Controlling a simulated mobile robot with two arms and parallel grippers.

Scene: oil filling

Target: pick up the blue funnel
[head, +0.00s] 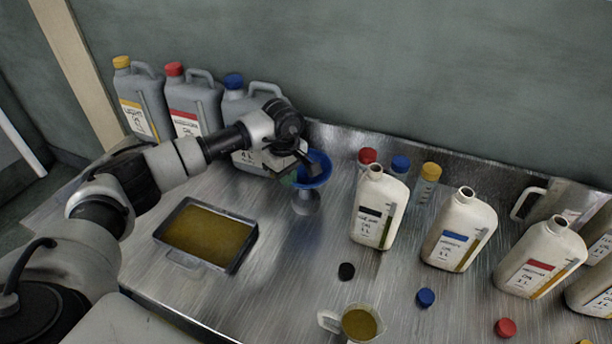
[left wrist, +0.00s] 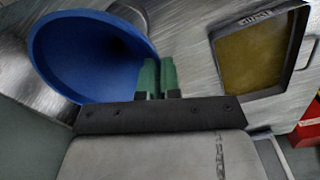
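The blue funnel (head: 319,166) is at the middle of the bench, above a small grey stand (head: 306,202). I cannot tell whether it touches the stand. My left gripper (head: 298,174) reaches it from the left, at its rim. In the left wrist view the wide blue funnel mouth (left wrist: 85,50) fills the upper left. The green fingertips (left wrist: 158,77) are close together, one over the blue and one just outside it, with the funnel's edge between them. My right gripper is not in view.
A tray of yellow-brown oil (head: 210,234) lies left of the funnel. Grey jugs (head: 195,105) stand behind my left arm. Several white bottles (head: 379,210) stand to the right, with small capped bottles behind. Loose caps (head: 425,297) and an oil jug (head: 358,323) are in front.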

